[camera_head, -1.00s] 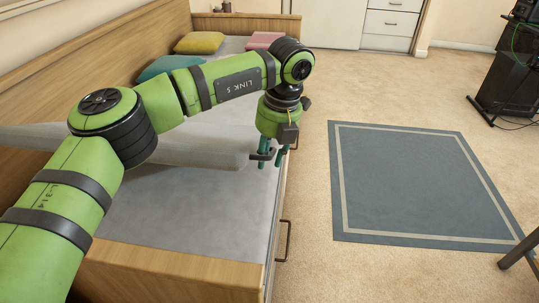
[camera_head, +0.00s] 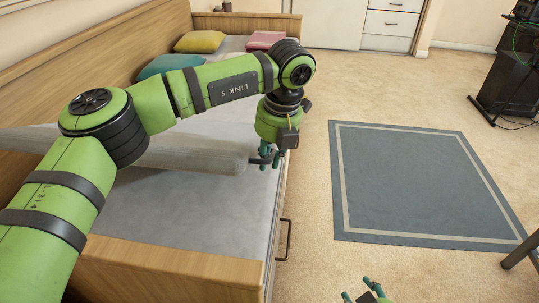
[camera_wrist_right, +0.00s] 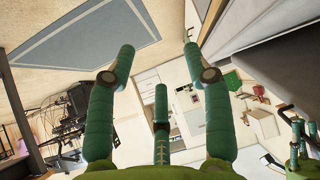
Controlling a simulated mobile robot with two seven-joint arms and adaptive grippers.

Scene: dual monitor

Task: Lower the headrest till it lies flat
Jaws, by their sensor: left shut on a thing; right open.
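The headrest (camera_head: 195,155) is a grey padded section of the bed, seen in the head view. Its rounded edge runs across the bed and stands above the grey mattress (camera_head: 180,215), so it is tilted up, not flat. My arm hides part of it on the left. My left gripper (camera_head: 270,158) is at the right end of that edge, shut on a dark handle (camera_head: 257,161) at the headrest's side. My right gripper (camera_head: 368,288) shows at the bottom of the head view, open and empty. Its spread fingers also show in the right wrist view (camera_wrist_right: 160,75).
The wooden bed frame (camera_head: 170,268) has a dark side handle (camera_head: 287,240) beside the floor. Teal and yellow pillows (camera_head: 199,42) lie at the back. A blue-grey rug (camera_head: 420,185) lies on open floor to the right. A dark table leg (camera_head: 520,250) stands at the right edge.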

